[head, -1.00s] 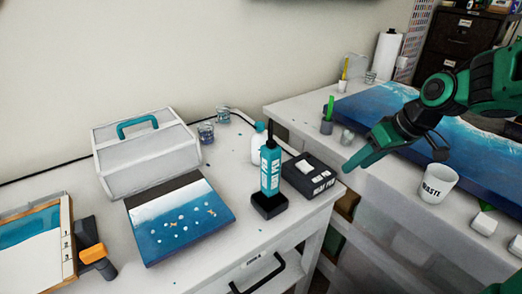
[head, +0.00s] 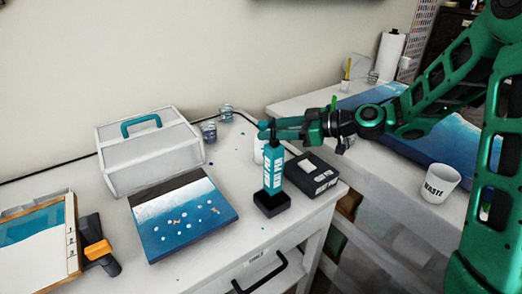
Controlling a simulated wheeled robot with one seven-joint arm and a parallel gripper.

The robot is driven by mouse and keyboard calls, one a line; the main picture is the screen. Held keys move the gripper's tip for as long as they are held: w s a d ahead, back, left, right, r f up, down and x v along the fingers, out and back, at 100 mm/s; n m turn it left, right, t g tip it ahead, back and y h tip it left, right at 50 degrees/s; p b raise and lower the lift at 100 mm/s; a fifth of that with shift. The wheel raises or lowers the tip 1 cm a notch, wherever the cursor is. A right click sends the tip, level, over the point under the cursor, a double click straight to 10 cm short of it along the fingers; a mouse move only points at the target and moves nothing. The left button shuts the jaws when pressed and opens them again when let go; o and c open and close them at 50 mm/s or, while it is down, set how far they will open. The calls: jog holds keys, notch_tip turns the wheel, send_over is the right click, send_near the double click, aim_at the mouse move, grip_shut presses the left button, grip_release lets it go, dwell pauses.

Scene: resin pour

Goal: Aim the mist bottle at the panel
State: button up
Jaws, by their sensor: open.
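The panel (head: 187,222) lies flat on the near table, painted in sea blue with a white foam band, a dark far edge and several small pale and orange bits. A white bottle (head: 258,153), apparently the mist bottle, stands behind the teal heat pen (head: 272,170); its teal top is now hidden behind my gripper. My gripper (head: 266,130) reaches in from the right, open, at the level of the bottle's top. I cannot tell whether its fingers are around the bottle or touch the pen's tip.
The heat pen stands upright in a black base, with a dark control box (head: 311,174) to its right. A white case (head: 150,155) with a teal handle stands behind the panel. An orange-and-black tool (head: 98,252) lies left. A waste cup (head: 440,183) stands on the right table.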

jog(key=x, duration=0.7)
jog(key=shift+r, duration=0.35)
